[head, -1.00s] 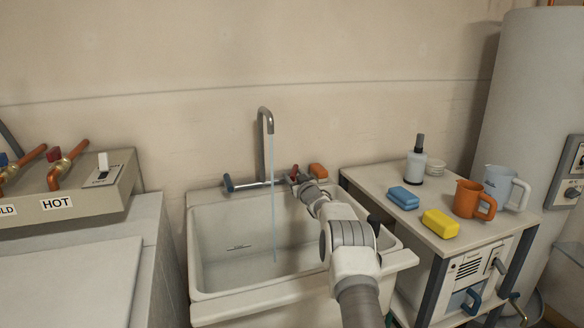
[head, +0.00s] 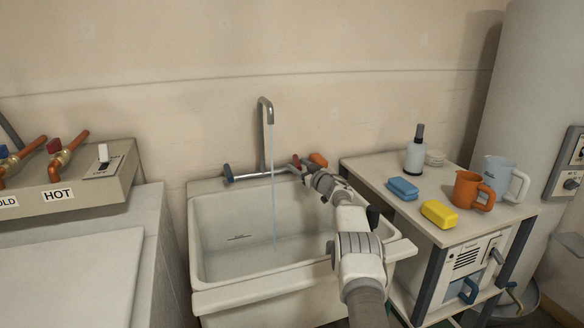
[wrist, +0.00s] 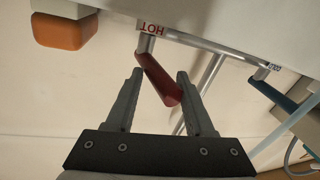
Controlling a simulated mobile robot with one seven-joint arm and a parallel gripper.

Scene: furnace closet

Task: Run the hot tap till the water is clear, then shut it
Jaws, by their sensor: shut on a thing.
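The tap's spout (head: 265,115) rises behind the white sink (head: 200,255). A thin, pale bluish, see-through stream (head: 273,205) runs from it into the sink. The red hot lever (head: 296,160) is on the right of the tap bar, and the wrist view shows it (wrist: 158,80) under the HOT label (wrist: 151,29). My gripper (head: 306,168) is at this lever, and its fingers (wrist: 158,78) are on either side of it, shut on it. The blue cold lever (head: 228,174) is on the left end of the bar.
The right-hand table (head: 440,181) holds blue and yellow sponges, a bottle and jugs. A panel with HOT pipe valves (head: 60,160) stands at left.

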